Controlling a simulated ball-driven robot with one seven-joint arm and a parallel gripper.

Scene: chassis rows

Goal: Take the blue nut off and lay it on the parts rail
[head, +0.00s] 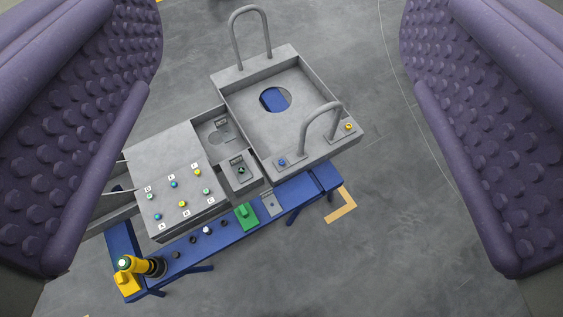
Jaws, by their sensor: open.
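My gripper (281,150) is open and empty, with its two purple studded fingers at the left and right edges of the head view. Between and beyond them is a grey chassis (290,62). A small blue nut (282,162) sits on a plate at the near corner of its open tray, by the foot of a handle. Other small blue pieces, (174,184) and (157,216), sit on the labelled grey panel (150,160). The blue parts rail (275,204) runs diagonally along the chassis's near side, with several dark round spots on it.
A yellow nut (348,127) sits near the tray's right corner. Two grey loop handles (250,28) rise from the tray. A green block (245,216) and a yellow-and-black tool (130,275) are on the rail. Grey floor to the right is clear.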

